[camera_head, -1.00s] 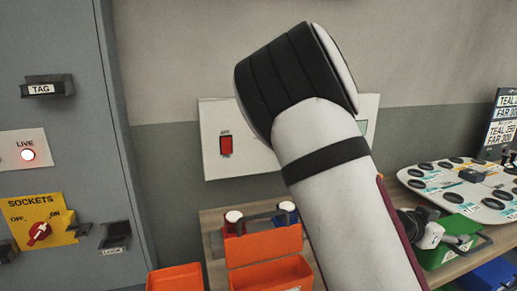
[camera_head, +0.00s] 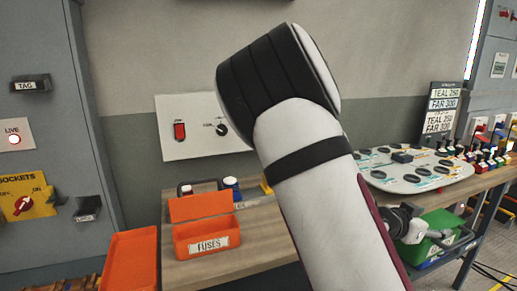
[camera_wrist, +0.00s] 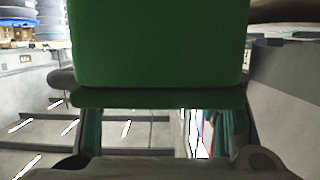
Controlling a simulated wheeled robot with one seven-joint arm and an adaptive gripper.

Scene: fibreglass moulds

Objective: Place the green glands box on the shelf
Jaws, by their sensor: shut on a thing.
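My gripper (camera_head: 418,230) is at the lower right of the head view, partly hidden by my own arm. It is shut on the green glands box (camera_head: 436,252), a green open-topped bin with a dark handle. In the wrist view the green box (camera_wrist: 160,45) fills the upper middle, with its rim bar between my fingers (camera_wrist: 160,98). In the head view the box appears in front of the workbench's right part; whether it touches anything is not clear. No label on the box can be read. I cannot pick out the shelf for certain.
The wooden workbench (camera_head: 262,232) carries an orange FUSES box (camera_head: 206,225) and a grey board (camera_head: 415,172) with black ovals. An orange bin (camera_head: 130,262) stands left of it. A grey cabinet (camera_head: 45,110) is at left; coloured items and a grey rack (camera_head: 495,95) are at right.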

